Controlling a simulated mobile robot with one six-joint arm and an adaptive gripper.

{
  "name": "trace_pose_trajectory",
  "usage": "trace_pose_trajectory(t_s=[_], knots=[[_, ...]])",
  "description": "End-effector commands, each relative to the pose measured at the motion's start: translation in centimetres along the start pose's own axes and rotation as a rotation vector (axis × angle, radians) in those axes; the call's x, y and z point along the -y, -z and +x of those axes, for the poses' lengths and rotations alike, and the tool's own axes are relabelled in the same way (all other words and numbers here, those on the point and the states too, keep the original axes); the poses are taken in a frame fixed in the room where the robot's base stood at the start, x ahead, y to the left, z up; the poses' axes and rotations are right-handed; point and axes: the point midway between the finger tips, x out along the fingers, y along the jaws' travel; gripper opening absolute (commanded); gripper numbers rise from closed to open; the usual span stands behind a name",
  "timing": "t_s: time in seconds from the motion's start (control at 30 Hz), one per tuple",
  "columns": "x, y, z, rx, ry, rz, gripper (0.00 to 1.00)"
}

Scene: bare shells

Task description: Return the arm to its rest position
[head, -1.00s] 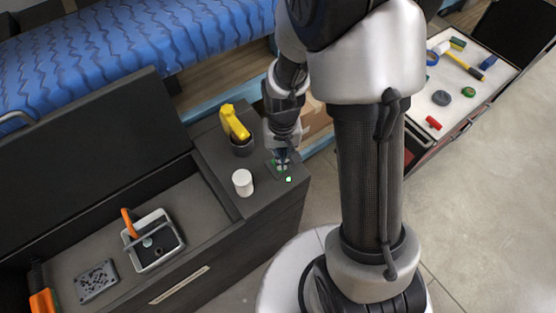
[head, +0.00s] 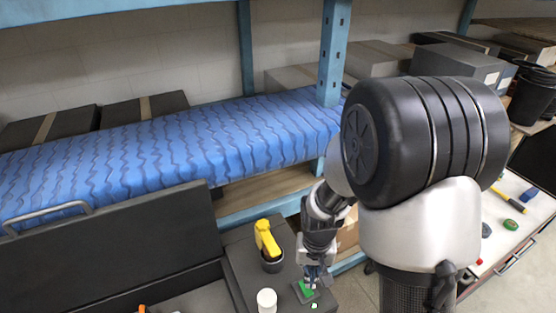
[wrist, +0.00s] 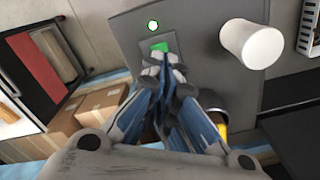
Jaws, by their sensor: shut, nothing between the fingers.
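My gripper (head: 312,280) points down over the right end of the dark cabinet top (head: 245,255). Its fingers (wrist: 166,62) are shut with nothing between them. The fingertips are just beside a small plate with a green face (wrist: 160,46), which also shows in the head view (head: 305,290). I cannot tell whether they touch it. A small lit green light (wrist: 152,25) is beside the plate. My upper arm fills the right middle of the head view and hides what is behind it.
A white cylinder (head: 266,300) and a yellow-handled tool in a dark cup (head: 271,265) stand left of my gripper. Behind is a blue shelf rack (head: 332,60) with blue wavy-patterned material (head: 170,145). Cardboard boxes (wrist: 95,115) are below. A tool-covered worktop (head: 490,250) is at right.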

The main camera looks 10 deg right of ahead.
Motion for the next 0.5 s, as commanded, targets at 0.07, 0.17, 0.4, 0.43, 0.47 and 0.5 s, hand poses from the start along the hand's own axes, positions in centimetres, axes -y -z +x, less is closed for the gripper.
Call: trace_pose_trajectory(t_s=[0.07,0.17,0.4,0.43,0.47,0.5], knots=[[0.0,0.0,-0.2,-0.003,0.001,-0.001,0.00],[0.0,0.0,-1.3,-0.023,0.005,-0.008,0.00],[-0.4,-1.8,-7.9,-0.134,0.024,-0.062,0.00],[-0.5,-2.3,-8.7,-0.150,0.026,-0.070,0.00],[-0.7,-2.9,-9.5,-0.164,0.028,-0.077,0.00],[-0.8,-3.6,-10.5,-0.184,0.030,-0.088,0.00]])
